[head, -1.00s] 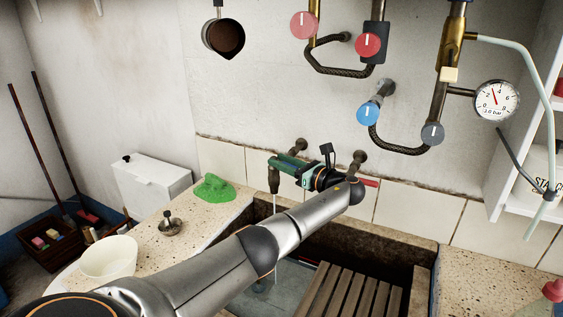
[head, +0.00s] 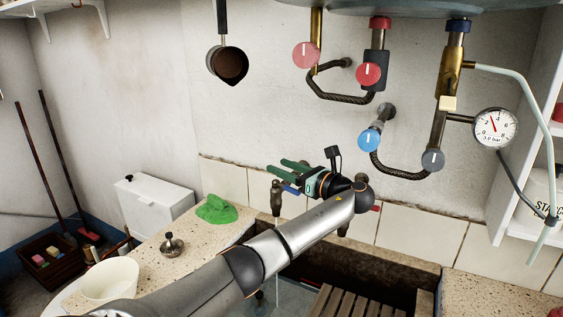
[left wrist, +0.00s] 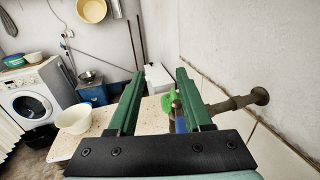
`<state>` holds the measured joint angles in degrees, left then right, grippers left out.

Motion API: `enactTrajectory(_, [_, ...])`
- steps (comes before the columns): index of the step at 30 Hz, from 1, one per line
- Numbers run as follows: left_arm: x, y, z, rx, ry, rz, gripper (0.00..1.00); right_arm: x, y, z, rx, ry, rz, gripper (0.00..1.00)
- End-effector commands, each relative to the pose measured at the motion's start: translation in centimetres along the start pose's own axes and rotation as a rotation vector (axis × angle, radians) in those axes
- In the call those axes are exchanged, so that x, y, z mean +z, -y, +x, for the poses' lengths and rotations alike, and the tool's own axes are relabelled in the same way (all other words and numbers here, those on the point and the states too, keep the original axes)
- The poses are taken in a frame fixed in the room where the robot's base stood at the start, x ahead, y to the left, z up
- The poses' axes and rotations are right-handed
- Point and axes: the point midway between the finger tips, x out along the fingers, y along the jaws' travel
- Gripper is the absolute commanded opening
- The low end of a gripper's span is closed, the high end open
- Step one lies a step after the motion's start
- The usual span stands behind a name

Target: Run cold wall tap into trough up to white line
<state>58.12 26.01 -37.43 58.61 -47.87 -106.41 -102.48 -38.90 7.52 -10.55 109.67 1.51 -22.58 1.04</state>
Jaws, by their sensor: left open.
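The cold wall tap, dark with a blue lever (head: 291,189), has its body (head: 276,203) over the left end of the stone trough. A thin pale streak like running water shows below its spout. My left gripper (head: 285,171), with green fingers, is open just above the tap. In the left wrist view the blue lever (left wrist: 179,118) shows beyond the open fingers (left wrist: 158,90), its lower part cut off by the gripper body; contact cannot be told. The trough's stone wall (head: 375,272) is partly behind my left arm. The white line is not visible. My right gripper is not in view.
A slatted wooden rack (head: 345,304) sits in the trough's right part. A second tap's red handle (head: 376,207) shows behind my wrist. A green cloth (head: 216,210), a plug-like metal piece (head: 171,245) and a white bowl (head: 110,279) are on the left ledge. Pipes and a gauge (head: 495,128) hang above.

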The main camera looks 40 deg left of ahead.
Motion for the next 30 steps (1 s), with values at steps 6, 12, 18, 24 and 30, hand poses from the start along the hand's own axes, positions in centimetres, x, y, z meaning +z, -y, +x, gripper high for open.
enactTrajectory(6, [2.6,-1.9,-1.6,-0.003,0.001,-0.001,0.50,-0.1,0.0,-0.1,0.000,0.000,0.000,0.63])
enactTrajectory(12, [3.6,-4.0,-3.7,-0.009,-0.006,0.001,0.50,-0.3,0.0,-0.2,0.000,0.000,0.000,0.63])
enactTrajectory(18, [5.0,-6.4,-5.4,-0.005,-0.004,-0.001,0.50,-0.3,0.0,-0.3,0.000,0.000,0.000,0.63])
enactTrajectory(24, [6.0,-7.9,-6.7,-0.003,-0.002,0.001,0.50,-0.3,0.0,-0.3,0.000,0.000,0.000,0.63])
enactTrajectory(30, [6.2,-8.5,-7.0,0.001,-0.001,0.002,0.50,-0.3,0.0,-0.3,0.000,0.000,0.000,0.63])
